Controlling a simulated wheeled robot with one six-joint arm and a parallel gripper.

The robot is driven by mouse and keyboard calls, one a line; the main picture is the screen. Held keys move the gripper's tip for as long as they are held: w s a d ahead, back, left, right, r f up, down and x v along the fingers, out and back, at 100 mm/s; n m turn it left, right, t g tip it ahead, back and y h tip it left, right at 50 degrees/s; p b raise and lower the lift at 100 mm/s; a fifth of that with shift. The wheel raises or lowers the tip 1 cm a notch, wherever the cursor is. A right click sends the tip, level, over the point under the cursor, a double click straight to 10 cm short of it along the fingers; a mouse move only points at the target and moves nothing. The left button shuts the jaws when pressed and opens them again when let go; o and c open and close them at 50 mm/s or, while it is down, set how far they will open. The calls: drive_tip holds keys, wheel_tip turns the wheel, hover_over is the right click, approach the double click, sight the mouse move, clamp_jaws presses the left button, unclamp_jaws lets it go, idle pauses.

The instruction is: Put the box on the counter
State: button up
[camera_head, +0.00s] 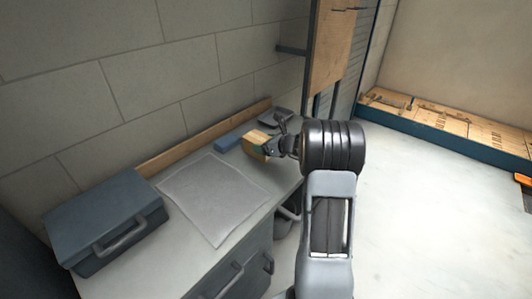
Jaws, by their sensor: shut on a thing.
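A small box (256,142), yellow-tan with a dark greenish side, is at the end of my gripper (272,146). My gripper is shut on it from the right. The box appears over the far right part of the grey counter (185,252). I cannot tell whether it touches the counter top or hangs just above it. The fingertips are small and partly hidden by the box and the wrist.
A blue-grey case with a handle (105,222) stands at the counter's left end. A pale grey mat (212,197) lies mid-counter. A blue block (228,142) and a dark item (276,117) sit near the back wall. Open floor (430,220) lies to the right.

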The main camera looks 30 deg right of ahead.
drive_tip(key=d+f, duration=0.1)
drive_tip(key=w+d+f, duration=0.1)
drive_tip(key=f, duration=0.1)
drive_tip(key=w+f, duration=0.1)
drive_tip(key=shift+w+d+f+p, duration=0.25)
drive_tip(key=shift+d+f+p, duration=0.1)
drive_tip(key=shift+d+f, duration=0.05)
wheel_tip(320, 180, down, 3)
drive_tip(key=shift+w+d+r+p, duration=0.1)
drive_tip(key=shift+p, duration=0.4)
drive_tip(key=shift+f, duration=0.25)
drive_tip(key=shift+f+b, duration=0.2)
drive_tip(key=shift+b, duration=0.1)
drive_tip(key=o, duration=1)
drive_tip(key=shift+r, duration=0.15)
